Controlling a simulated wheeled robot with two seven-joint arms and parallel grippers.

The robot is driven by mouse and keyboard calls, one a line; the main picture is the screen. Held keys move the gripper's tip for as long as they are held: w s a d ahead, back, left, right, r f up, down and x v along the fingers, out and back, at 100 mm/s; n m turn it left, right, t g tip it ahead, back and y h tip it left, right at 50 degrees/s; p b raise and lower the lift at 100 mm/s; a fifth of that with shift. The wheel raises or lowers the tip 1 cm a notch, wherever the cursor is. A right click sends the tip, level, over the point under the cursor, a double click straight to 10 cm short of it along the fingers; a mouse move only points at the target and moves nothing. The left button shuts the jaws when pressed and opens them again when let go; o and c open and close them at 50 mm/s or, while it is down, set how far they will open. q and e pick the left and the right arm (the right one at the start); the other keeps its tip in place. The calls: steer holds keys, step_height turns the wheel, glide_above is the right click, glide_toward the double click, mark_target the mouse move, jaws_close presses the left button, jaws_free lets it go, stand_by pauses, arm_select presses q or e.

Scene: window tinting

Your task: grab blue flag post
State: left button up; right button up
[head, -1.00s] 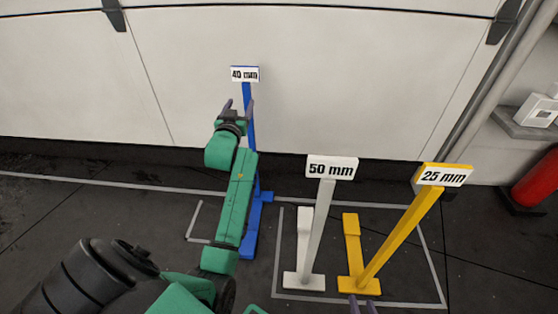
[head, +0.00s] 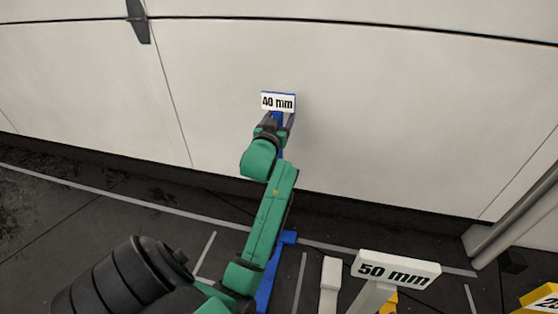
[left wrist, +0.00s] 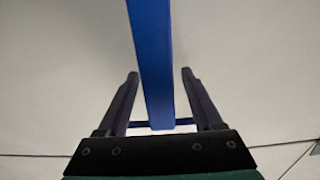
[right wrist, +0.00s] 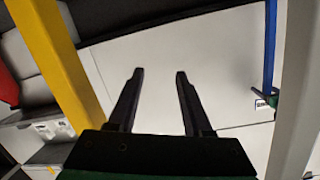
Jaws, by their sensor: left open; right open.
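The blue flag post (head: 266,285) stands upright in front of the pale wall, with a white "40 mm" sign (head: 278,102) on top. My left gripper (head: 275,122) is just under that sign and hides part of the post. In the left wrist view the blue post (left wrist: 151,60) runs between the two spread fingers of my left gripper (left wrist: 160,75), with a gap on each side. My right gripper (right wrist: 160,72) is open and empty. The blue post (right wrist: 270,45) also shows at the upper right of the right wrist view.
The white "50 mm" post (head: 396,268) stands right of the blue one. The yellow post (head: 541,302) is at the lower right corner. In the right wrist view, the yellow post (right wrist: 60,65) and white post (right wrist: 295,100) flank my right gripper.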

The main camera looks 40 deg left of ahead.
arm_select(q)
steer(key=shift+s+r, duration=0.1)
jaws_close()
stand_by(1.2)
steer(key=shift+r, duration=0.1)
